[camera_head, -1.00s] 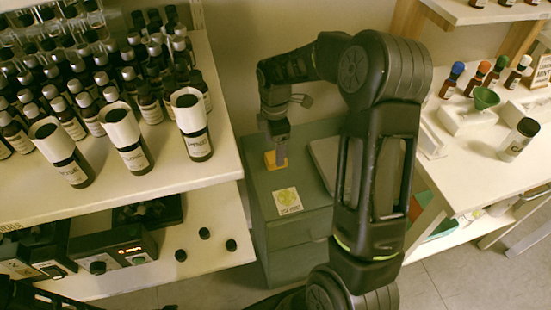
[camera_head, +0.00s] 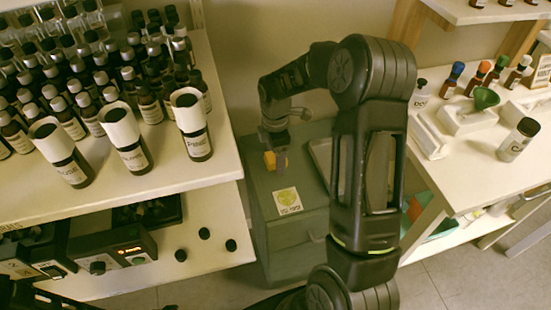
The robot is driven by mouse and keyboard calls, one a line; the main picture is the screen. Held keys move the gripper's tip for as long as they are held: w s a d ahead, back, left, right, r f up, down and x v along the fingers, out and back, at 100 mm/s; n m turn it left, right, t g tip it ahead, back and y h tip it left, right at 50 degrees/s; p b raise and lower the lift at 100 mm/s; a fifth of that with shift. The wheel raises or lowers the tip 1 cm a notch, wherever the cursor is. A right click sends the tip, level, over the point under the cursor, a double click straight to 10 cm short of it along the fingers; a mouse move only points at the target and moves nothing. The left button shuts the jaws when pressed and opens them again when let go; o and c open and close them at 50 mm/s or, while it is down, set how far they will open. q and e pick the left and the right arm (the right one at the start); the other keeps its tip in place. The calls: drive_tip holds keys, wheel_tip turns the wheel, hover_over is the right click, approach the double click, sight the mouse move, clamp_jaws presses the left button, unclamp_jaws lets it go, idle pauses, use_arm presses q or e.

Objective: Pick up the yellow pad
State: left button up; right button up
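The yellow pad (camera_head: 270,160) sits on top of the grey-green cabinet (camera_head: 262,190), near its back left. My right gripper (camera_head: 280,158) points down right at the pad. A finger stands in front of it and hides its right part. I cannot tell whether the fingers are open or closed on the pad. My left gripper is not in view; only a dark part of mine shows at the lower left corner.
A pale card with a yellow-green print (camera_head: 287,201) lies at the cabinet's front. A grey tray (camera_head: 318,160) is partly behind my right arm. The left shelf holds many bottles, with three large white-capped ones (camera_head: 191,125) near its edge. A right table holds a green funnel (camera_head: 485,97).

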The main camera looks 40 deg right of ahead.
drive_tip(key=c, duration=1.3)
drive_tip(key=shift+r, duration=0.1)
wheel_tip(320, 180, up, 10)
drive_tip(key=shift+f, duration=0.1)
